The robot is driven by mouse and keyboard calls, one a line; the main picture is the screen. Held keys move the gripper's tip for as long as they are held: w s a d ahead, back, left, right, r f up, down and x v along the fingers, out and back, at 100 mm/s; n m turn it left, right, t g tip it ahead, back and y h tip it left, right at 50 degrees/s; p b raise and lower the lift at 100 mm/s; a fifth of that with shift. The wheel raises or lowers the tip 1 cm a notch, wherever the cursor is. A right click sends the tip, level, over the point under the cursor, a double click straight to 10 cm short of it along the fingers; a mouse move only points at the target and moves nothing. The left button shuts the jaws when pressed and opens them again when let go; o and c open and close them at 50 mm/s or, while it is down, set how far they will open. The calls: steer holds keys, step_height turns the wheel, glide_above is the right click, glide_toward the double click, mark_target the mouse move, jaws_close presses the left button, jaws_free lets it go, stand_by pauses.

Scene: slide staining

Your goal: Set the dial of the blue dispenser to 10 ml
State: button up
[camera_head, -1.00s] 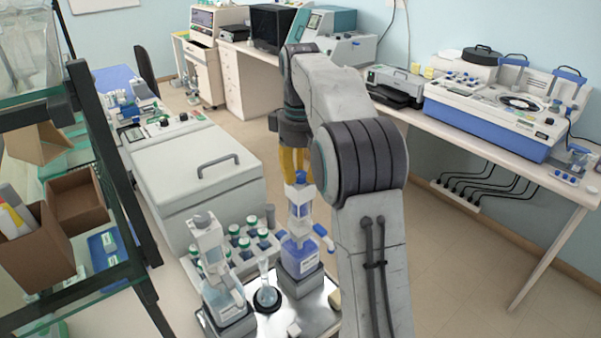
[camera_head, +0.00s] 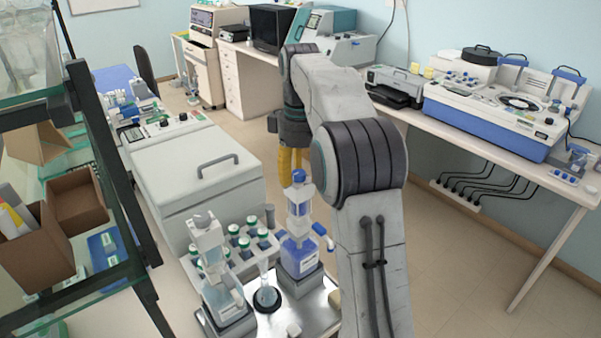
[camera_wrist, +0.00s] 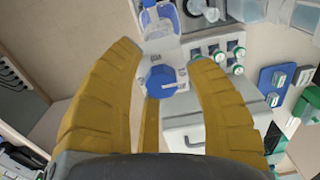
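The blue dispenser (camera_head: 298,256) is a bottle with a blue label and a tall pump head, standing upright on the metal tray at the right of the glassware. In the wrist view its head (camera_wrist: 163,52) and a round blue knob (camera_wrist: 162,80) show between my yellow fingers. My gripper (camera_head: 290,172) hangs from the arm just behind the dispenser's top. In the wrist view my gripper (camera_wrist: 165,75) is open, its fingers spread on both sides of the knob with gaps showing. The dial's reading is too small to make out.
A grey-white dispenser (camera_head: 221,285) and a flask (camera_head: 265,290) stand close by on the tray (camera_head: 318,313). Several green-capped vials (camera_head: 238,238) stand behind them. A white lidded machine (camera_head: 195,170) is at the left, a glass shelf (camera_head: 120,272) nearer left.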

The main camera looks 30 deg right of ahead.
mark_target(300, 174)
steer(key=shift+o, duration=0.2)
steer(key=shift+r, duration=0.1)
steer(key=shift+r, duration=3.6)
steer(key=shift+r, duration=0.1)
